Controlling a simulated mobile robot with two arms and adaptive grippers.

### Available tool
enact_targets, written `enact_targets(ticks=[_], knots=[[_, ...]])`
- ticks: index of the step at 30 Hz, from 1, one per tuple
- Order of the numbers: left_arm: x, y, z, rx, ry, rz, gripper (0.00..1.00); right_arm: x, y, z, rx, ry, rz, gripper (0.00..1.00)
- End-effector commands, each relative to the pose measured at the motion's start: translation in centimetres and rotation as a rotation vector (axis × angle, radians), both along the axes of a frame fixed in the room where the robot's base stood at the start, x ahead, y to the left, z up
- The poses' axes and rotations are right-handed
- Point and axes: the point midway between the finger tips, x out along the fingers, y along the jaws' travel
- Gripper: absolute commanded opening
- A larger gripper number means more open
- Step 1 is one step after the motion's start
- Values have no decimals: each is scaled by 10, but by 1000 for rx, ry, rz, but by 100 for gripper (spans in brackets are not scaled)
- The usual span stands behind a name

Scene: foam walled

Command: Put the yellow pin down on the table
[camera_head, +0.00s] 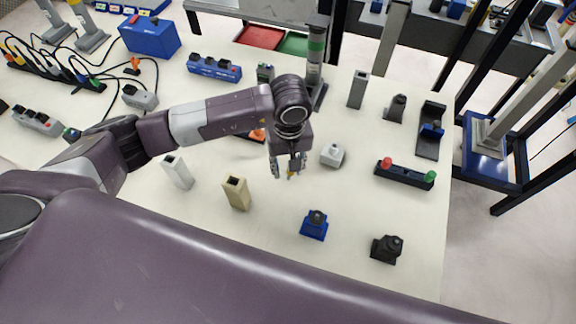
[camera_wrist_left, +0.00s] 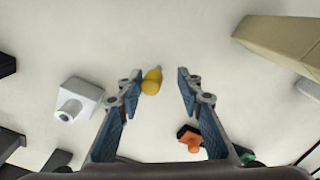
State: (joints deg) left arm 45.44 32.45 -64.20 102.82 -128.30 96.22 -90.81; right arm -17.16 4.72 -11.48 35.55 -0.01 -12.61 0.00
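The yellow pin (camera_wrist_left: 152,82) shows in the left wrist view between the fingertips of my left gripper (camera_wrist_left: 158,88), close beside the left-hand finger. A clear gap separates it from the other finger. In the head view the pin is a small yellow spot (camera_head: 290,176) under my left gripper (camera_head: 290,168), which points down over the middle of the white table (camera_head: 340,225). The fingers are apart. I cannot tell whether the pin touches the left-hand finger or rests fully on the table. My right gripper is in neither view.
A white block (camera_head: 333,155) stands right of the gripper and a beige block (camera_head: 236,193) to its left. An orange part (camera_head: 257,134) is partly behind my arm. A blue block (camera_head: 314,225) and a black one (camera_head: 387,248) stand nearer. Bare table lies between them.

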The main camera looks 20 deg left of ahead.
Motion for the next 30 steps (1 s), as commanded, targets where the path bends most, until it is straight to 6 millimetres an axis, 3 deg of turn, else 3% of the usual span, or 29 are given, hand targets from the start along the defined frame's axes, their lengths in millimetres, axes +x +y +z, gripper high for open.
enact_targets(ticks=[16, 21, 30], knots=[[-2, -3, 105, -1, -5, -1, 34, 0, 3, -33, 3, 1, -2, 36], [-3, -3, 118, 0, -2, -1, 34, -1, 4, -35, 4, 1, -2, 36], [-4, -3, 120, 0, -1, -1, 34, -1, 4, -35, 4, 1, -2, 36]])
